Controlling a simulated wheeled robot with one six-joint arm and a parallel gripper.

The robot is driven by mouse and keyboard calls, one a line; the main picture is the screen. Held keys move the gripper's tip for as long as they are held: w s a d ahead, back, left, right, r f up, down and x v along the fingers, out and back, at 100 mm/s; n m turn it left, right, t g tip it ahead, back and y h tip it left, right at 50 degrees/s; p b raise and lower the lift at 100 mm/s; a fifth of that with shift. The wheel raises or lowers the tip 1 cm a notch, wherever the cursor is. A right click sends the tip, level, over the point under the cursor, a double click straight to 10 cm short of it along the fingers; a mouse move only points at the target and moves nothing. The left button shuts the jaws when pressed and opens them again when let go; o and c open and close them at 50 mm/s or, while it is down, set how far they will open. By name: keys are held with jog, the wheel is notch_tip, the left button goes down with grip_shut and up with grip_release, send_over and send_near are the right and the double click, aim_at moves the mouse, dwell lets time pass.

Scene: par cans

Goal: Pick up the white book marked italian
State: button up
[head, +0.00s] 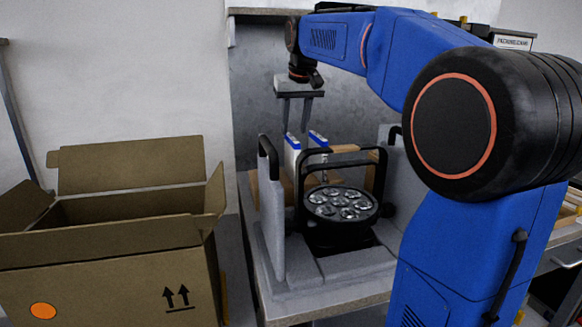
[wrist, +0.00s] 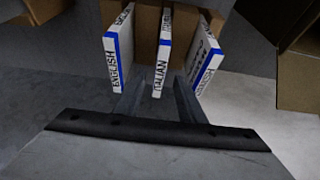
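The white book marked ITALIAN (wrist: 158,75) has a blue band and stands in the middle of three similar books in the wrist view. A book marked ENGLISH (wrist: 113,62) is to its left, and a third book (wrist: 207,65) with a hard-to-read label is to its right. My gripper (wrist: 162,77) is open and empty, with one finger on each side of the ITALIAN book and gaps visible. In the head view my gripper (head: 296,130) points down at the book tops. Two white-and-blue books (head: 292,153) show there; their labels are unreadable.
A black par can light (head: 341,204) with a frame handle stands in front of the books, within a grey holder (head: 272,225) on a table. An open cardboard box (head: 110,275) is at the left. Brown cardboard (wrist: 146,22) lies behind the books.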

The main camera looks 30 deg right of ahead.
aim_at(291, 155)
jog(key=shift+x, duration=5.85)
jog(key=shift+a+f, duration=0.1)
jog(key=shift+f, duration=0.15)
grip_shut()
